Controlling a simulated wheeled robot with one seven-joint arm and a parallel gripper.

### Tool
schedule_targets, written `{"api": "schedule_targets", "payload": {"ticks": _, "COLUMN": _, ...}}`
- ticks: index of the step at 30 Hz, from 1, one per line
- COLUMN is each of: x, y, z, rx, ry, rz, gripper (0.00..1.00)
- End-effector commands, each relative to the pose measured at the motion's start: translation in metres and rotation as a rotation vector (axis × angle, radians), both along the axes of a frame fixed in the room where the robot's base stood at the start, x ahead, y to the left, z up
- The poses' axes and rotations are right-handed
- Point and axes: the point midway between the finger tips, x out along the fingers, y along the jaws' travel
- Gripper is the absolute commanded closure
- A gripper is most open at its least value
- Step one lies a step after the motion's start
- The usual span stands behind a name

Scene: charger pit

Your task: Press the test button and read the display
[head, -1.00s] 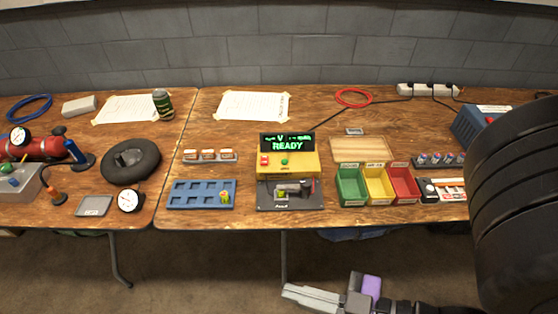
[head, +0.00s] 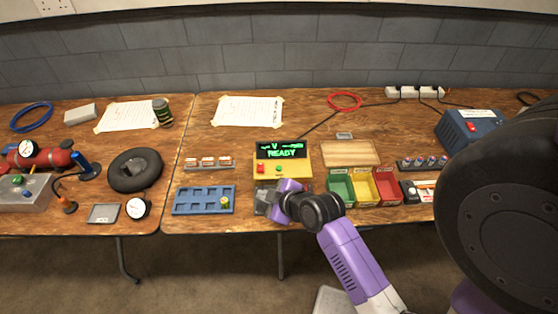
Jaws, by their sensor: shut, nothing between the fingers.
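The yellow tester (head: 300,160) stands at the middle of the bench. Its dark display (head: 282,150) shows green text: a dashed line with "V" above "READY"; the small characters beside the V are too blurred to read. A green button (head: 279,169) and a red button (head: 261,169) sit on its sloped front, with nothing visibly touching them. My gripper (head: 266,201) is shut and empty, low in front of the tester. My wrist and gripper cover most of the tester's dark base, and the fingertips are hard to make out.
A blue tray (head: 190,209) with one small cell (head: 225,202) lies left of the tester. Green (head: 341,188), yellow (head: 362,188) and red (head: 389,187) bins stand close on the right.

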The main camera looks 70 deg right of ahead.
Motion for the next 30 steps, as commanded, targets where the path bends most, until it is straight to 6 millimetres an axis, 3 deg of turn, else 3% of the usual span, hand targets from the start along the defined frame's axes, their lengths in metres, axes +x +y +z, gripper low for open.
{"api": "schedule_targets", "payload": {"ticks": 1, "x": 0.006, "y": -0.03, "z": 0.019, "rx": -0.017, "ry": 0.018, "rz": 0.001, "gripper": 1.0}}
{"api": "schedule_targets", "payload": {"ticks": 6, "x": 0.009, "y": -0.098, "z": 0.05, "rx": -0.056, "ry": 0.093, "rz": 0.062, "gripper": 1.0}}
{"api": "schedule_targets", "payload": {"ticks": 12, "x": 0.002, "y": -0.141, "z": 0.074, "rx": -0.082, "ry": 0.14, "rz": 0.123, "gripper": 1.0}}
{"api": "schedule_targets", "payload": {"ticks": 17, "x": 0.0, "y": -0.15, "z": 0.079, "rx": -0.088, "ry": 0.151, "rz": 0.14, "gripper": 1.0}}
{"api": "schedule_targets", "payload": {"ticks": 30, "x": 0.0, "y": -0.149, "z": 0.074, "rx": -0.088, "ry": 0.151, "rz": 0.14, "gripper": 1.0}}
